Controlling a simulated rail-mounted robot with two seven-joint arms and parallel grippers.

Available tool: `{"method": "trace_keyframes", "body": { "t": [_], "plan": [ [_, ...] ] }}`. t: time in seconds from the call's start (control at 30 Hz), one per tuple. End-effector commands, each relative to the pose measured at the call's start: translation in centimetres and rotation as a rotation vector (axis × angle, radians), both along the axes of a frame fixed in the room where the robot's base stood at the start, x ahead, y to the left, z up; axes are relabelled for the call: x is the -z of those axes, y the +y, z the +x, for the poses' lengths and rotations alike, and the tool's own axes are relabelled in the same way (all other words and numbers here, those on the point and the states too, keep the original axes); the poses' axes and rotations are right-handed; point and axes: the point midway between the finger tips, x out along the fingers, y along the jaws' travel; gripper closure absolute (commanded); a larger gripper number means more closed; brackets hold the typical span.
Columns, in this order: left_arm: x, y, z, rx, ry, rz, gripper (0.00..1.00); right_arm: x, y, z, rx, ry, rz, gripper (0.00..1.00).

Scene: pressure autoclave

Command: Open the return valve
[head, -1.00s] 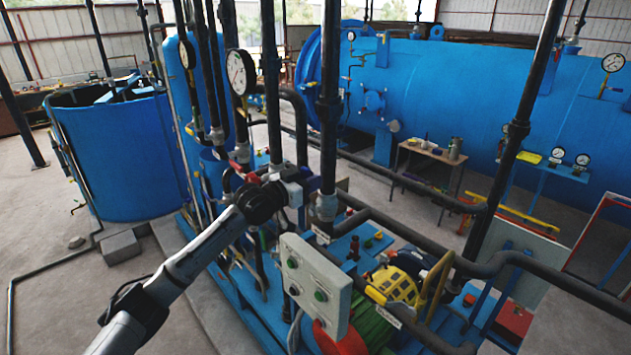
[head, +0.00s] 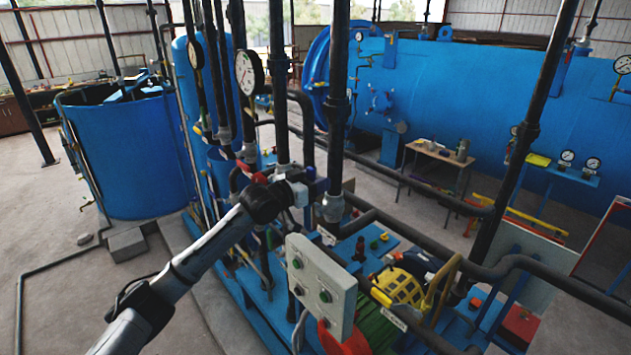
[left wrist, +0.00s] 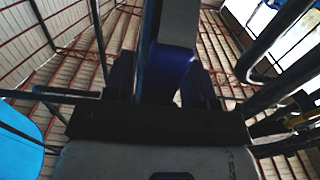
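My left arm comes in from the lower left of the head view. Its gripper (head: 312,188) is at the dark vertical pipes, beside a small blue part (head: 318,186) that may be a valve handle. In the left wrist view the two dark fingers (left wrist: 160,80) stand apart, with a blue and grey piece (left wrist: 172,62) between or just beyond them. I cannot tell whether they press on it. A red valve handle (head: 258,178) is just left of the gripper. No label identifies the return valve. My right gripper is not in view.
Vertical black pipes (head: 336,100) stand close around the gripper. A grey control box (head: 321,285) and a yellow-caged pump (head: 396,287) are below and right. A large blue autoclave (head: 470,95) lies behind, and a blue tank (head: 128,155) stands left.

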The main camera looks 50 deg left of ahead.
Motion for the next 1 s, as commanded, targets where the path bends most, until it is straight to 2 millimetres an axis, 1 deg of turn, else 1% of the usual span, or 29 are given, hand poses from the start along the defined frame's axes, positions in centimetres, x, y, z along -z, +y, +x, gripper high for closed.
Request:
{"method": "trace_keyframes", "body": {
  "t": [0.23, 0.37, 0.47, 0.7, 1.0],
  "plan": [
    [-0.1, 0.0, -0.2, 0.001, -0.002, 0.003, 0.49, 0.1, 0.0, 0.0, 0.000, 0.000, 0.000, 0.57],
    [0.2, 0.0, -1.1, 0.001, -0.001, 0.003, 0.49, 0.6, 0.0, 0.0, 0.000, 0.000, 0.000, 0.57],
    [0.3, 0.0, -2.3, 0.001, -0.002, 0.006, 0.49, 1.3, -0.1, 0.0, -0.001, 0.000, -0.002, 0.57],
    [0.5, -0.1, -6.2, 0.002, 0.001, 0.005, 0.49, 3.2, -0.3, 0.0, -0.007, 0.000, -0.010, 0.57],
    [0.3, -0.1, -10.4, 0.001, 0.000, 0.003, 0.49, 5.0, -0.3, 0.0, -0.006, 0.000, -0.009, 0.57]
  ]
}}
